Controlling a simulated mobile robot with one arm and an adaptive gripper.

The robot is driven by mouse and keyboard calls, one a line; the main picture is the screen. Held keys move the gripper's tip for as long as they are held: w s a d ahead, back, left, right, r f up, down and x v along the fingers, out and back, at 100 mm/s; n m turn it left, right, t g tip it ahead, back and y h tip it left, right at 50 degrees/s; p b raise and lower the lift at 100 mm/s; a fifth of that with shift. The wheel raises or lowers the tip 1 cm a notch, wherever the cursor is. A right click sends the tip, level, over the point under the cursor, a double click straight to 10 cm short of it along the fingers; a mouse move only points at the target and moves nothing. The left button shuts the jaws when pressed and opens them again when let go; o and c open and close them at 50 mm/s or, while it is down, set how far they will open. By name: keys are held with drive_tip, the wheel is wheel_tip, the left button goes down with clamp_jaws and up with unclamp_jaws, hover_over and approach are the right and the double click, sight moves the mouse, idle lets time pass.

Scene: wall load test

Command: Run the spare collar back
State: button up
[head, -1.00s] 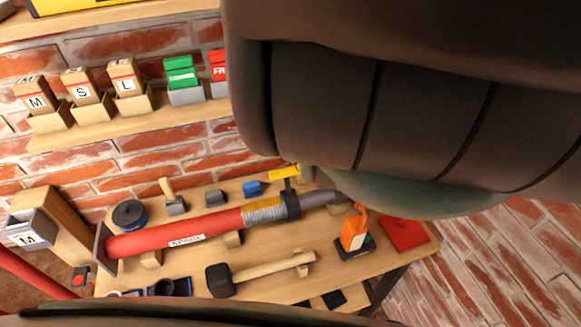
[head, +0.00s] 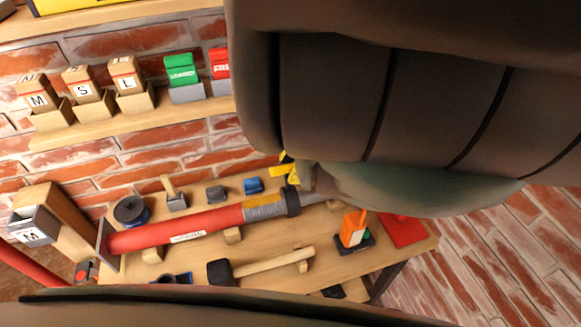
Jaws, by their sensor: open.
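A red tube (head: 165,236) with a white label lies across the workbench, with a grey ribbed sleeve (head: 262,207) at its right part. A dark collar (head: 292,202) sits around the tube at the right end of this sleeve; I cannot tell whether it is the spare one. My arm hides most of the gripper and part of the tube's right end.
The bench (head: 215,262) also bears a mallet (head: 222,272), a blue-rimmed spool (head: 130,210), small blocks, an orange device (head: 353,228) and a red pad (head: 402,230). A shelf (head: 130,132) with labelled boxes runs along the brick wall above.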

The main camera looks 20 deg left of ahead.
clamp_jaws()
idle(0.5)
